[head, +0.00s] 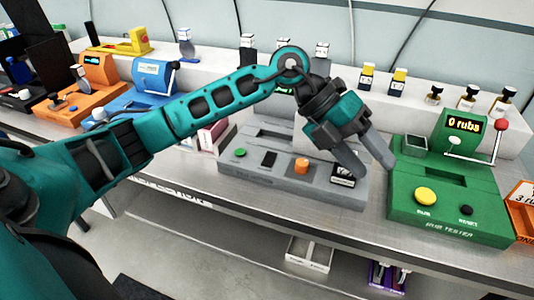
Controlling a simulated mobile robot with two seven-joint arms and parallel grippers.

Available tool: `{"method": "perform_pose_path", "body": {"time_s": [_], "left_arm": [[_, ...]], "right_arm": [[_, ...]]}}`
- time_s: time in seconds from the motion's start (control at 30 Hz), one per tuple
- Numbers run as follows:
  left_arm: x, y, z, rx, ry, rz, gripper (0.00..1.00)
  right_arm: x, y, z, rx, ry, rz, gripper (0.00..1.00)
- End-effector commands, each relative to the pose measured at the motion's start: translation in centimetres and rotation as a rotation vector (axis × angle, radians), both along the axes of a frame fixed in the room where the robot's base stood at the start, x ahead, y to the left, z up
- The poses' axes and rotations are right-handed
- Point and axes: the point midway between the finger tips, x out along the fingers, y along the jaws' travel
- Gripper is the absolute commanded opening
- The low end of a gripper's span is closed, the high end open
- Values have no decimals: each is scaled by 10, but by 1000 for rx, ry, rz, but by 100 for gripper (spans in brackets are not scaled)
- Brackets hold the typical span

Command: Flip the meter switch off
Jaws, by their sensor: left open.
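A grey console (240,178) sits on the metal bench in the middle. Its sloped front carries a green button (240,152), a black switch-like piece (268,158), an orange knob (302,165) and a small black-and-white piece (343,181) at the right. I cannot tell which of these is the meter switch, or its position. My left gripper (375,170) is open and empty, fingers pointing down over the console's right end, close to the black-and-white piece. My left arm and gripper hide part of the console's back. My right gripper is not in view.
A green rub tester (450,207) stands just right of the console. Blue (147,98) and orange (85,104) devices stand to the left. Several small bottles line the white shelf (350,102) behind. Trays (309,254) lie below the bench.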

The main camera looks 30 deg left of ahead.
Motion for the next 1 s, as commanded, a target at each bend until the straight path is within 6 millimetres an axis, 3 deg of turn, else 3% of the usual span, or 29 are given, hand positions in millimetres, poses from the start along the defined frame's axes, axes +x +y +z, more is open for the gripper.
{"method": "perform_pose_path", "body": {"time_s": [0.03,0.2,0.3,0.4,0.53,0.63,1.0], "left_arm": [[9,27,-4,136,3,17,53],[25,123,-6,557,79,127,53],[26,168,3,726,129,205,53],[24,197,12,832,168,262,53],[22,211,15,884,191,292,53],[22,212,6,890,197,292,53],[21,211,-67,887,196,288,53]], "right_arm": [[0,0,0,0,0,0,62],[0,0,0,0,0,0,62],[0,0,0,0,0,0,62],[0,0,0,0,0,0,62],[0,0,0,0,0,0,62],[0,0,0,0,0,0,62],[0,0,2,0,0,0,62]]}}
